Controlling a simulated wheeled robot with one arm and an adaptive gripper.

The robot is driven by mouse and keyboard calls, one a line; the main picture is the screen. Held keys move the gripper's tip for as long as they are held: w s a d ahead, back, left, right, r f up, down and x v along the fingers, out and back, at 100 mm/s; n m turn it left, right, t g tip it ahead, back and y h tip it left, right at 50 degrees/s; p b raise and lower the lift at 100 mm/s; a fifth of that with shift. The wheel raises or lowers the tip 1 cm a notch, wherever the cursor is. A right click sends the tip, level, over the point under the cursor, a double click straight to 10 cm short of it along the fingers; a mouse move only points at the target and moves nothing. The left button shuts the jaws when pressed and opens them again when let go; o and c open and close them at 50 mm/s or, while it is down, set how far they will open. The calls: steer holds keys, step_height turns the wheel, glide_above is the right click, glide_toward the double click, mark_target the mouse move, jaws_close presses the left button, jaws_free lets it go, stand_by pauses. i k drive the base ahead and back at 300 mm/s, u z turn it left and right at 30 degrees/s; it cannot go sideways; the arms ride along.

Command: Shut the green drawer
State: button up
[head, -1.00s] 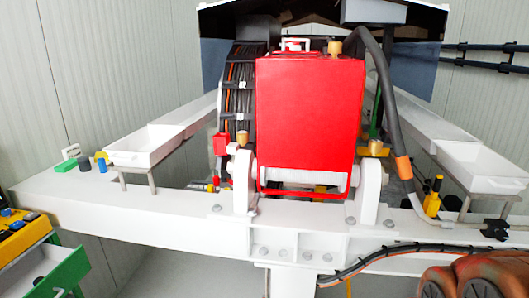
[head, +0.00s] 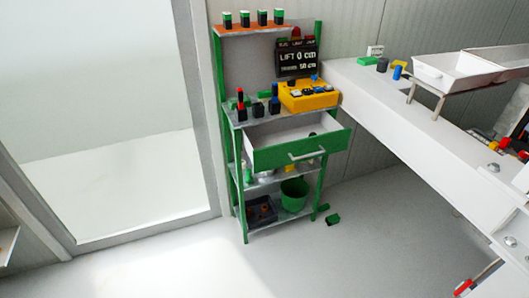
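The green drawer (head: 289,149) is in the green shelf unit (head: 234,175), in the middle of the head view. It is pulled well out, and its pale inside shows with a small dark item near the right end. A light bar handle (head: 308,154) runs across its green front. My gripper is not in view, so its state and its distance from the drawer are hidden.
A yellow control box (head: 308,95) stands on the shelf above the drawer. A green bucket (head: 294,194) and a dark crate (head: 261,210) sit below. A white beam (head: 420,120) reaches close on the right. The floor (head: 170,262) in front is clear, except for a small green block (head: 333,219).

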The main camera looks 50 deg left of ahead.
mark_target(270, 144)
steer(key=u, duration=1.8)
steer(key=i, duration=1.1)
steer(key=u, duration=0.05)
